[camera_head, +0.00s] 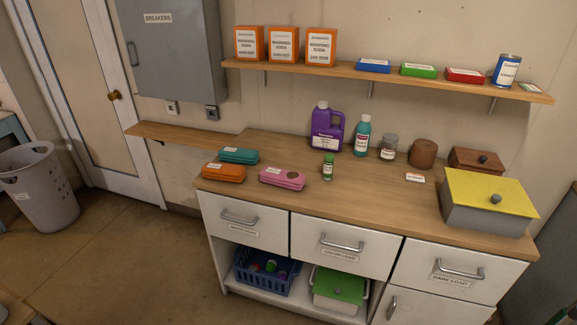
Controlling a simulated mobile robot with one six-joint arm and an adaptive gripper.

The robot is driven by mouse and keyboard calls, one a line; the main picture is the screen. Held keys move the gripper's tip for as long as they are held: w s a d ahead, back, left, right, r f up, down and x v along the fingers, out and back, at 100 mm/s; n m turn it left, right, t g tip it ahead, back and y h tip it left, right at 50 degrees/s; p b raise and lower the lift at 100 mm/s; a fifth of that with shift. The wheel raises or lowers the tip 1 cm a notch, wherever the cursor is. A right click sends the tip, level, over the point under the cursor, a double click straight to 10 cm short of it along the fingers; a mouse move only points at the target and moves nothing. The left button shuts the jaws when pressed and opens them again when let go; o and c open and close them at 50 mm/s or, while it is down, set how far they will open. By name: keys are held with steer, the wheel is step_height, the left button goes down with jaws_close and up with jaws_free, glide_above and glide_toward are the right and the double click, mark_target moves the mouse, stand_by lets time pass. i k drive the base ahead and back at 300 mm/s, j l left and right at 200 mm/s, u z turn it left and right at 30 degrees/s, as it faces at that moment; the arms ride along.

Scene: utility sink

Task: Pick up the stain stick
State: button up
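A small green upright cylinder with a pale label (328,166) stands on the wooden counter, near its front edge. It may be the stain stick, but its label is too small to read. A purple jug (327,130) and a teal bottle (362,137) stand behind it, and a pink case (282,179) lies to its left. My gripper is not in view.
The wooden counter (375,198) is clear right of the green cylinder up to a small white-and-red item (415,177). A yellow-lidded grey box (488,203) stands at the right. A shelf (390,77) with orange boxes and tins hangs above. Drawers (343,245) are closed.

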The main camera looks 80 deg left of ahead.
mark_target(329, 157)
steer(key=u, duration=2.6)
